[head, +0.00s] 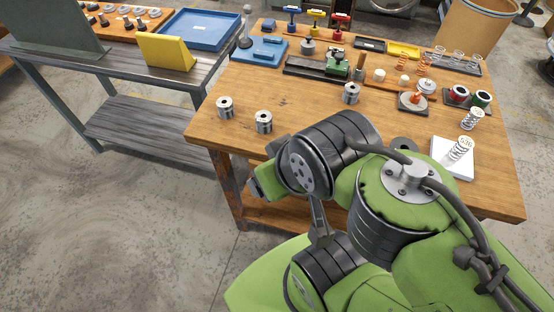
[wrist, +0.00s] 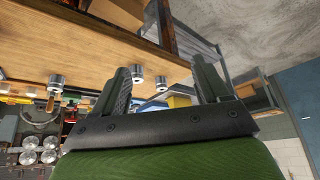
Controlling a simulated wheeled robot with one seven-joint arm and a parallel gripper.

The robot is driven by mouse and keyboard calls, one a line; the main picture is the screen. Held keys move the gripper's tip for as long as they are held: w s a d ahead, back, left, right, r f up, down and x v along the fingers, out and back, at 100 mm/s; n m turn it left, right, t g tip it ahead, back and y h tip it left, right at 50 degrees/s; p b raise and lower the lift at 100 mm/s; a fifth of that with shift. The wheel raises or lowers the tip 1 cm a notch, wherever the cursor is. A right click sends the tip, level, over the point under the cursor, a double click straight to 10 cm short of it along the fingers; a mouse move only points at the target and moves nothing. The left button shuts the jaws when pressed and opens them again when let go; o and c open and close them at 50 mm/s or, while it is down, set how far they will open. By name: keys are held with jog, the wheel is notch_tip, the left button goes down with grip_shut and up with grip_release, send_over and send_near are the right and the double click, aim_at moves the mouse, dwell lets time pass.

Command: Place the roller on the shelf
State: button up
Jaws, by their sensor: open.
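Three similar silver metal rollers stand on the wooden workbench (head: 290,100). One roller (head: 225,107) is near its left edge, a second roller (head: 263,121) is just right of it, and a third roller (head: 351,92) is farther right. They show inverted in the wrist view, with two rollers (wrist: 137,74) (wrist: 161,83) near my fingers and one roller (wrist: 56,84) at left. My gripper (wrist: 160,64) is open and empty, apart from the rollers; my arm hides it in the head view. A lower shelf (head: 130,125) is under the grey side table; another board (head: 265,208) is under the workbench.
The side table holds a blue tray (head: 200,29) and a yellow stand (head: 166,52). Springs, a white block (head: 453,158), a blue fixture (head: 262,51) and coloured tools crowd the workbench's back and right. Bare wood surrounds the two left rollers. A floor gap separates the tables.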

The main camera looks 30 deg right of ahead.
jog(key=w+d+r+p, duration=0.1)
jog(key=w+d, duration=0.3)
jog(key=w, duration=0.2)
jog(key=m+t+h+p, duration=0.2)
jog(key=m+h, duration=0.2)
jog(key=m, duration=0.1)
send_near(352, 87)
jog(key=x, duration=0.5)
jog(key=shift+s+a+f, duration=0.15)
jog(key=shift+s+f, duration=0.1)
jog(key=shift+f, duration=0.15)
jog(key=x, duration=0.6)
jog(key=shift+w+r+b, duration=0.3)
jog(key=shift+b, duration=0.05)
jog(key=shift+s, duration=0.1)
jog(key=shift+c, duration=0.5)
jog(key=c, duration=1.2)
jog(key=shift+r, duration=0.2)
grip_shut()
